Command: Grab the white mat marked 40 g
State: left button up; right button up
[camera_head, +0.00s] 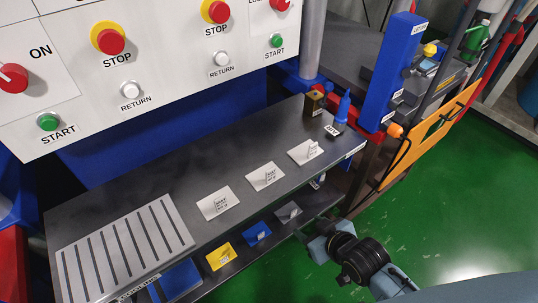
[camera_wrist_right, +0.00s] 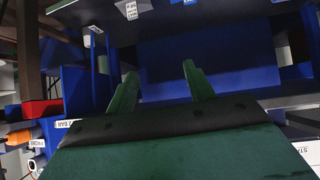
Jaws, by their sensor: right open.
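Three white mats lie in a row on the dark table top in the head view: a left one (camera_head: 220,204), a middle one (camera_head: 265,176) and a right one (camera_head: 305,151). Each has a small upright tab and printed text; the weights are too small to read, so I cannot tell which is marked 40 g. My right gripper (camera_wrist_right: 160,75) is open and empty in the right wrist view, its two green fingers apart. In the head view my right arm reaches in from the lower right, below the table's front edge, apart from the mats. My left gripper is not in view.
A slotted grey plate (camera_head: 122,252) covers the table's left end. Yellow (camera_head: 220,256), blue (camera_head: 257,234) and grey (camera_head: 288,212) pieces sit on a lower ledge. A brown block (camera_head: 314,103) and blue cone (camera_head: 343,108) stand at the far right. A button panel (camera_head: 165,60) rises behind.

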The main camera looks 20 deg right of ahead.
aim_at(272, 174)
jog(key=w+a+r+t+y+p, duration=0.2)
jog(key=a+r+t+p, duration=0.15)
jog(key=r, duration=1.15)
jog(key=shift+n+g, duration=0.25)
jog(key=shift+n, duration=0.05)
jog(key=b+x, duration=0.1)
jog(key=x, duration=0.7)
jog(key=shift+w+a, duration=0.2)
jog(key=shift+a, duration=0.05)
jog(key=x, duration=0.2)
jog(key=b+x, duration=0.1)
jog(key=x, duration=0.2)
jog(key=shift+f, duration=0.35)
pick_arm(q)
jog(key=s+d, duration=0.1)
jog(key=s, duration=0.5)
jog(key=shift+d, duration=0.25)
pick_arm(e)
jog(key=c, duration=1)
